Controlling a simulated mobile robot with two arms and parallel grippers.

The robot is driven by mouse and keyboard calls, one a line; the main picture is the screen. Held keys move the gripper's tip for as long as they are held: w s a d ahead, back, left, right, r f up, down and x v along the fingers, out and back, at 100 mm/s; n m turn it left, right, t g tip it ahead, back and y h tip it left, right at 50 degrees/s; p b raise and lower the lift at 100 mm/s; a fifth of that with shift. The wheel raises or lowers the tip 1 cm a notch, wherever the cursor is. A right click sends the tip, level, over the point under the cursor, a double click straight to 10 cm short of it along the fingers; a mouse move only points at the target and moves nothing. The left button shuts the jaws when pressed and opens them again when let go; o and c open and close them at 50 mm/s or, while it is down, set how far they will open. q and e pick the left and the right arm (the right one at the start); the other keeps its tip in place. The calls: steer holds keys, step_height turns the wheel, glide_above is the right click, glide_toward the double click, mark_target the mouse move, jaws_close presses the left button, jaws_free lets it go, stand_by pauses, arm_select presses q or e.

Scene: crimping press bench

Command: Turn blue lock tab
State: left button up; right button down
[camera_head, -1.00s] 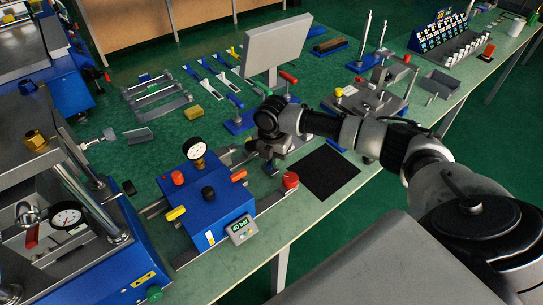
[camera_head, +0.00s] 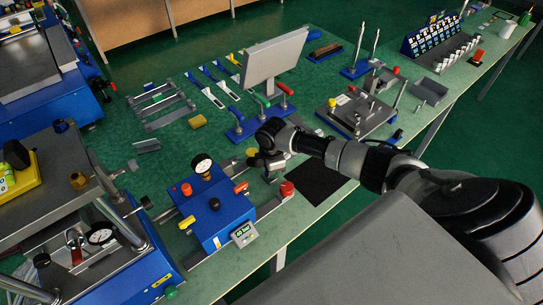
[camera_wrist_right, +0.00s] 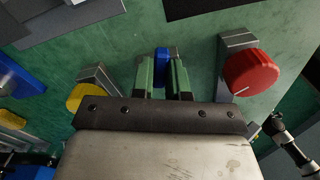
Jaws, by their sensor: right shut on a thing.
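The blue lock tab (camera_wrist_right: 161,58) is a small upright blue piece in the right wrist view. My right gripper (camera_wrist_right: 161,76) is shut on it, with one green finger on each side. In the head view my right gripper (camera_head: 266,170) reaches down at the bench edge, right of the blue gauge unit, and hides the tab. A red knob (camera_wrist_right: 250,72) on a grey block is right of the gripper, and it also shows in the head view (camera_head: 287,188). A yellow knob (camera_wrist_right: 87,97) is to the left. My left gripper is not in view.
The blue unit with a dial gauge (camera_head: 215,210) stands left of the gripper. A grey monitor (camera_head: 275,58) and lever clamps (camera_head: 250,120) stand behind. A black mat (camera_head: 318,180) lies to the right. Bare green bench (camera_head: 215,155) shows behind the unit.

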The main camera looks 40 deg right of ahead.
steer(key=shift+r+m+p, duration=0.1)
steer(key=shift+m+p, duration=0.5)
steer(key=shift+m, duration=0.4)
steer(key=c, duration=1.1)
jaws_free()
steer(key=shift+s, duration=0.1)
step_height(320, 180, up, 11)
steer(key=shift+f+b, duration=0.1)
steer(key=shift+b, duration=0.2)
steer(key=shift+f, duration=0.1)
